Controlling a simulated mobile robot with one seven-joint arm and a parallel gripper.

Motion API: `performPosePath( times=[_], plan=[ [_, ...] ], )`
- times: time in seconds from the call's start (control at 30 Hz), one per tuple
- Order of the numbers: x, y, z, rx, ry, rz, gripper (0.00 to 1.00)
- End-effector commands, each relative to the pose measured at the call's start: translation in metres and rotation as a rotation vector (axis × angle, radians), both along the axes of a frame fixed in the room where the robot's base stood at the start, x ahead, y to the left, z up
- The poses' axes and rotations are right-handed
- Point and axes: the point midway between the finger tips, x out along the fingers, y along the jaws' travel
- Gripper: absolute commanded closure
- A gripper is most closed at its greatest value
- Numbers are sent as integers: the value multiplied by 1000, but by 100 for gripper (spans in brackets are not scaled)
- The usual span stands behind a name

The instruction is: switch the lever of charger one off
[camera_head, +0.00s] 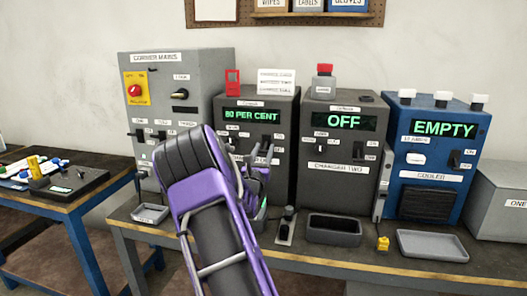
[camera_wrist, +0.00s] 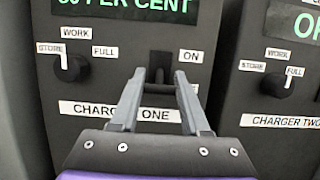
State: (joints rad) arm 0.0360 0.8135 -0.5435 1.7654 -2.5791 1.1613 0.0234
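Charger one (camera_head: 285,112) is a dark grey box with a green display reading 80 PER CENT. In the wrist view its CHARGER ONE label (camera_wrist: 78,108) is partly covered by my gripper. Its black lever (camera_wrist: 161,62) shows in the wrist view beside the ON label (camera_wrist: 191,56). It appears to be at the upper end of its slot, level with ON. My gripper (camera_wrist: 160,74) is open, its two grey fingers pointing at the panel either side of the lever's column. I cannot tell whether they touch it. In the head view my gripper (camera_head: 262,152) is in front of charger one, hiding its lower face.
Charger one's STORE/WORK/FULL knob (camera_wrist: 72,66) is left of my fingers. Charger two (camera_head: 343,195), reading OFF, stands close on the right, then the blue cooler (camera_head: 475,160) reading EMPTY. The corner mains cabinet (camera_head: 195,65) is left. Trays (camera_head: 432,246) lie along the bench front.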

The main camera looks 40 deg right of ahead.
Motion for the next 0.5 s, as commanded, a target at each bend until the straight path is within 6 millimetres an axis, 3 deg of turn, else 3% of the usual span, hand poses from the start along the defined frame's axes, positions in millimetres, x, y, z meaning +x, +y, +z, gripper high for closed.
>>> performPosePath(
  times=[0.03, 0.13, 0.5],
  plan=[
    [0, 0, 0, 1, 1, 0, 44],
    [0, 0, 0, 1, 1, 0, 26],
    [-2, 3, -1, 2, 1, 0, 25]
  ],
)
